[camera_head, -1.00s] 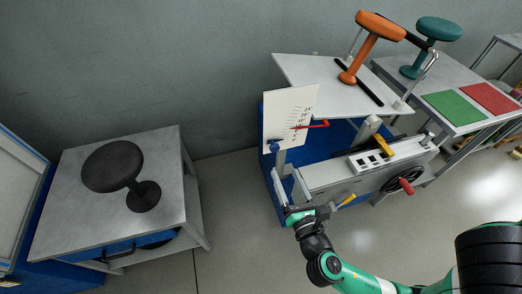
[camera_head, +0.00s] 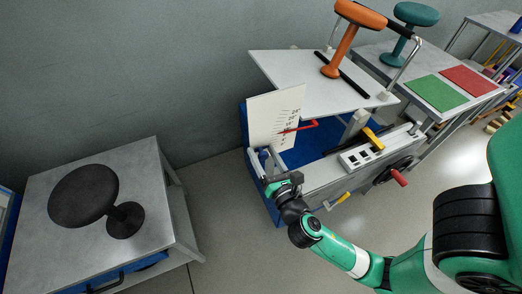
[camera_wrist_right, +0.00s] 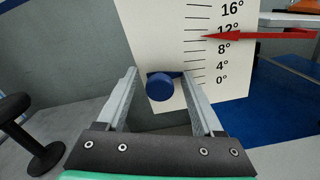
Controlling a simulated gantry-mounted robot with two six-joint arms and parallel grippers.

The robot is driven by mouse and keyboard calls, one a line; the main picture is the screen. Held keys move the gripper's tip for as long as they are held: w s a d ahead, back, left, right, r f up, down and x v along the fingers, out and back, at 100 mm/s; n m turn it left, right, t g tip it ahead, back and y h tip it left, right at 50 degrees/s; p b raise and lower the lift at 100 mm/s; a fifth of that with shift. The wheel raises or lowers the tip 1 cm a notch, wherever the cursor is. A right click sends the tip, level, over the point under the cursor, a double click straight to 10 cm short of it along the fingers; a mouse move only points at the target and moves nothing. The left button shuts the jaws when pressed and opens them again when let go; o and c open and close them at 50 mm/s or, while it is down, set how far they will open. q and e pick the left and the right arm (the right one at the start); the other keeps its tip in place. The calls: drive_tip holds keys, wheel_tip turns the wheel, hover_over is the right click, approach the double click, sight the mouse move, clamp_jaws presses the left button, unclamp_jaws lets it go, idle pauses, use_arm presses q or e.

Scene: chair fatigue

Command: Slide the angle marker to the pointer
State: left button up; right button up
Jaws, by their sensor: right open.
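The angle marker is a round blue knob (camera_wrist_right: 160,87) at the lower left of the white scale panel (camera_wrist_right: 235,85), near the 0° to 4° marks. The red pointer (camera_wrist_right: 265,36) points left at about the 12° mark, above and right of the knob. In the head view the panel (camera_head: 262,124) and red pointer (camera_head: 300,127) stand at the test rig's left end. My right gripper (camera_head: 264,160) is open just in front of the panel. In the right wrist view its two fingers (camera_wrist_right: 159,74) lie either side of the knob, with visible gaps. My left gripper is not in view.
The grey rig (camera_head: 345,168) with a black handwheel (camera_head: 388,170) stands right of the gripper. A white plate (camera_head: 295,75) with an orange stool (camera_head: 350,40) is above. Floor between is clear.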

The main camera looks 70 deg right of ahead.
drive_tip(key=shift+s+a, duration=0.1)
drive_tip(key=shift+a, duration=0.05)
drive_tip(key=shift+c, duration=0.5)
clamp_jaws()
idle(0.7)
